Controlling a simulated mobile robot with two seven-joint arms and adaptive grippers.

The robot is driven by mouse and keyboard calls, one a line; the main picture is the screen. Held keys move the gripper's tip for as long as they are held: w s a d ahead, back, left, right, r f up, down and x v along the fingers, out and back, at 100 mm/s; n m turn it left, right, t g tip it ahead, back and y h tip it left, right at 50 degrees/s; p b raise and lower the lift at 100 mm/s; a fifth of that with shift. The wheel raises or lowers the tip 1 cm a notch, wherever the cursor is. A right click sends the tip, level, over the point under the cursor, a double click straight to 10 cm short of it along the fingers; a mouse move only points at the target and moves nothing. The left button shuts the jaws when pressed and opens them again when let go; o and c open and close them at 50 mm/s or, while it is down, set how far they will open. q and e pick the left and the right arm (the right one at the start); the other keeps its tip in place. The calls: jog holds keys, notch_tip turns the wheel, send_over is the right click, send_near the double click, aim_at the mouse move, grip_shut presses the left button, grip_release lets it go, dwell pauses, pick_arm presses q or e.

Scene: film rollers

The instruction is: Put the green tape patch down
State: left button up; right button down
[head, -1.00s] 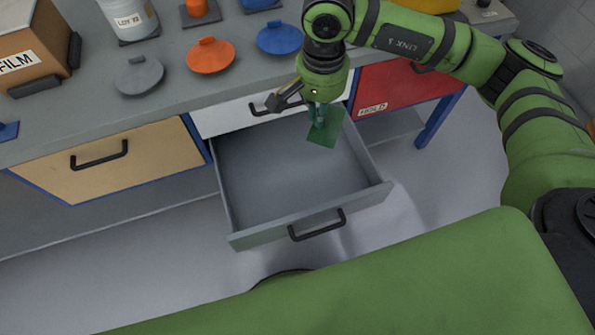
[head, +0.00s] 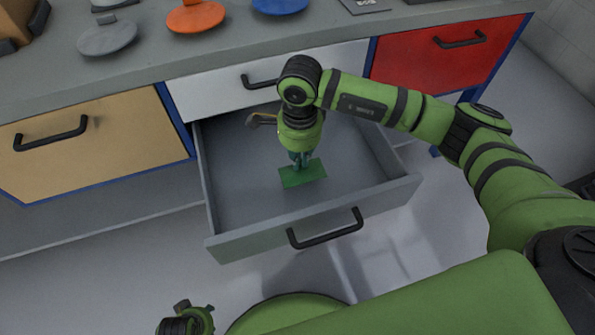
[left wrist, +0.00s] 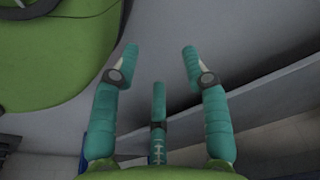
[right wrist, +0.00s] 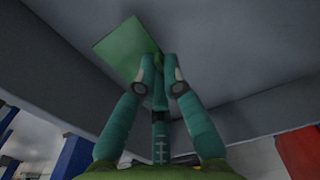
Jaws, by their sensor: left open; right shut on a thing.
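The green tape patch (head: 313,174) is a flat green rectangle over the middle of the open grey drawer (head: 237,190). My right gripper (head: 300,161) points down and is shut on the patch. The right wrist view also shows the patch (right wrist: 120,50), pinched at one edge between the fingertips (right wrist: 158,66). I cannot tell whether the patch touches the drawer floor. My left gripper (left wrist: 160,52) is open and empty in the left wrist view, away from the patch. Part of my left arm shows at the bottom of the head view.
The drawer is otherwise bare, with room around the patch; its black-handled front (head: 320,225) faces me. A white drawer front (head: 210,95) is above it, a tan one (head: 110,155) left, a red one (head: 480,60) right. Grey (head: 107,38), orange (head: 195,17) and blue lids lie on the counter.

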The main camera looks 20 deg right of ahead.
aim_at(300, 172)
notch_tip(300, 172, down, 6)
jog(key=shift+b, duration=0.35)
pick_arm(q)
jog(key=shift+w+r, duration=0.6)
jog(key=shift+r, duration=0.35)
jog(key=shift+s+f, duration=0.1)
pick_arm(e)
jog(key=shift+f, duration=0.1)
jog(key=c, duration=1.4)
grip_release()
pick_arm(q)
jog(key=shift+w+d+r, duration=0.1)
jog(key=shift+w+r, duration=0.15)
jog(key=shift+r, duration=0.2)
pick_arm(e)
jog(key=shift+o, duration=0.2)
pick_arm(q)
jog(key=shift+s, duration=0.1)
